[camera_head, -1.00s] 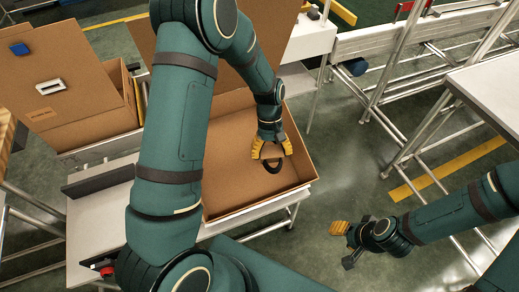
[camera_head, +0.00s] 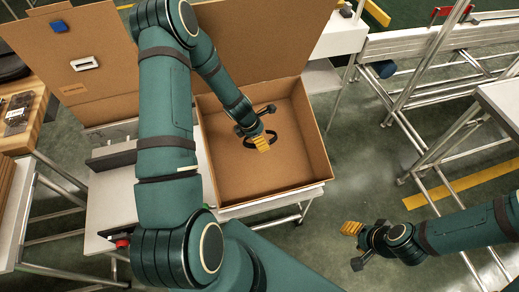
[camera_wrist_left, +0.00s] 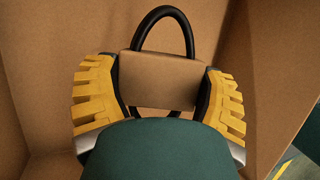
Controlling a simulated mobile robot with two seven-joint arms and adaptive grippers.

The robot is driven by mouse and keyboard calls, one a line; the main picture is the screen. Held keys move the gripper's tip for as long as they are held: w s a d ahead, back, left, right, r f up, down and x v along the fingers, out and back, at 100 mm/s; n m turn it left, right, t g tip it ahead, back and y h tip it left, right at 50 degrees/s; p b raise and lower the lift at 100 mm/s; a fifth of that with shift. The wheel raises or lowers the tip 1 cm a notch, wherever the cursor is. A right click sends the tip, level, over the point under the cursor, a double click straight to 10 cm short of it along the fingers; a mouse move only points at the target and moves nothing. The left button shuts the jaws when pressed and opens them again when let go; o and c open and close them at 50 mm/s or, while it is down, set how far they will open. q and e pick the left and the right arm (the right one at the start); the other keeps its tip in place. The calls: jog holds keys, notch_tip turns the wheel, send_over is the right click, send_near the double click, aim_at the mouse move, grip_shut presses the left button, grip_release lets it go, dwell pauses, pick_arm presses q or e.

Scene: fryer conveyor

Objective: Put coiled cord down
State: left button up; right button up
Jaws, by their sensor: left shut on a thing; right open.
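The coiled cord (camera_head: 277,138) is a black loop inside the open cardboard box (camera_head: 316,142). My left gripper (camera_head: 259,141) reaches down into this box and is shut on the cord. I cannot tell whether the cord touches the box floor. My right gripper (camera_head: 354,246) is open and empty, out over the floor to the right of the box.
The box stands on a white table (camera_head: 110,200) with its back flap raised. Another cardboard panel (camera_head: 75,60) stands behind on the left. A wooden bench (camera_head: 30,130) holds dark items at the far left. A metal conveyor frame (camera_head: 420,55) is at the back right. Box floor around the cord is bare.

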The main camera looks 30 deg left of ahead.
pick_arm(q)
notch_tip(320, 180, down, 8)
jog(key=shift+b, duration=0.85)
jog(key=shift+r, duration=0.1)
jog(key=shift+f+b, duration=0.45)
jog(key=shift+f, duration=0.1)
jog(key=shift+f, duration=0.1)
jog(key=o, duration=1.2)
